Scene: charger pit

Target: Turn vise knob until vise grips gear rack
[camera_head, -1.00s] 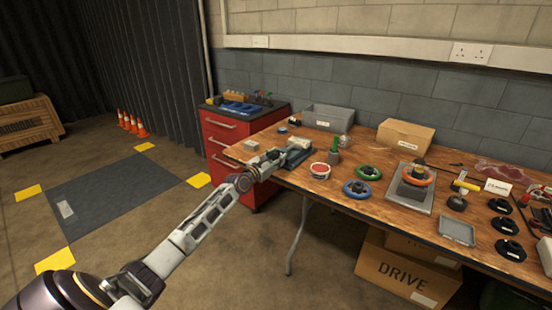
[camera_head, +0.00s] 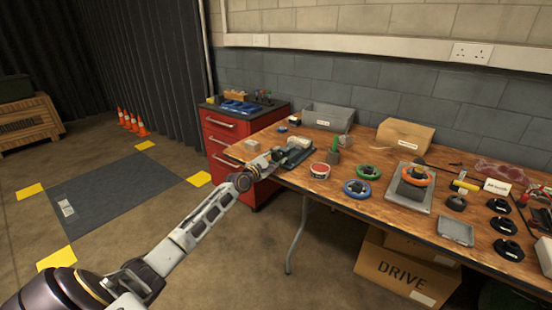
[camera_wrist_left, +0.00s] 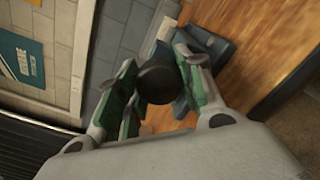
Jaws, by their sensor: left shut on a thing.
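The vise (camera_head: 296,150) is a low grey-blue body near the left end of the wooden workbench. It also shows in the left wrist view (camera_wrist_left: 208,48), beyond the fingers. My left gripper (camera_head: 275,157) is at the vise's near left end. In the left wrist view my left gripper (camera_wrist_left: 160,88) has green-padded fingers on both sides of the round black vise knob (camera_wrist_left: 157,82) and is shut on it. The gear rack cannot be made out at this size. My right gripper is not in view.
The workbench (camera_head: 310,182) holds a grey bin (camera_head: 328,117) behind the vise and a red-and-white round tin (camera_head: 320,170) to its right. Green and blue rings lie further right. A red drawer cabinet (camera_head: 222,140) stands beyond the bench's left end.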

